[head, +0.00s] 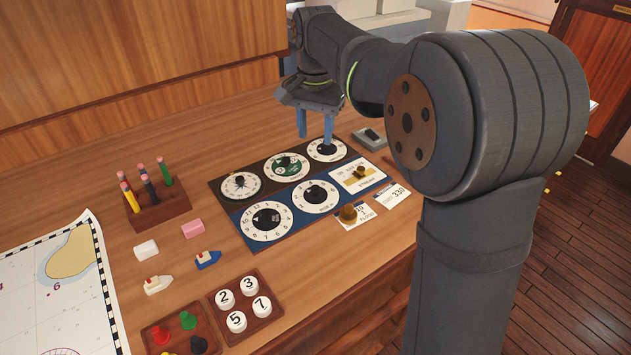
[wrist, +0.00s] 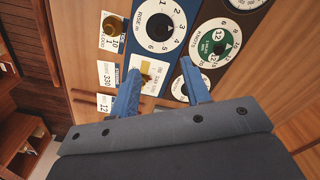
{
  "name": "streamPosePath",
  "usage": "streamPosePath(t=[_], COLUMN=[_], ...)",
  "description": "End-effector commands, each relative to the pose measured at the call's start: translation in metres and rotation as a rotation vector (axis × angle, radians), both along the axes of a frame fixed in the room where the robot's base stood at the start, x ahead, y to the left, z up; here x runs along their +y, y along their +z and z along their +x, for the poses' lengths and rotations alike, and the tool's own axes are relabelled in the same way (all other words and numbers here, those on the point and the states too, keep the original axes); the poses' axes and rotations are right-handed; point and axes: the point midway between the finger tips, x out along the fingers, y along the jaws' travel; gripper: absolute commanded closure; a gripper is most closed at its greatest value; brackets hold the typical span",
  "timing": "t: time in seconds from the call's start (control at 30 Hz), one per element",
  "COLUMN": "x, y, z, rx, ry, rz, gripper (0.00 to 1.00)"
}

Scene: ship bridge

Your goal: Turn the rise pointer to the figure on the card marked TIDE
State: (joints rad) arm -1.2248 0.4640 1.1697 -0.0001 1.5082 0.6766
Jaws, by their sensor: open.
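The rise dial (head: 314,196), white with a black centre knob, sits on the panel's blue row; its RISE lettering shows in the wrist view (wrist: 160,22). My gripper (head: 315,142) is open and empty above the panel's far right dial, beyond the rise dial.
The far right dial (head: 327,149), a green dial (head: 286,167), another dial (head: 240,185) and a large numbered dial (head: 267,220) share the panel. A pencil block (head: 158,207) stands left.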

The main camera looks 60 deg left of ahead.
Motion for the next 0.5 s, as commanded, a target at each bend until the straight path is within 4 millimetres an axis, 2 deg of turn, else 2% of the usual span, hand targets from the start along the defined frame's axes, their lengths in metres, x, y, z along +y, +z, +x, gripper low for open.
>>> streamPosePath(t=[0.5], x=[-0.001], y=[-0.112], z=[0.0], rx=[0.002], ry=[-0.003], rz=[-0.003], gripper=[0.57])
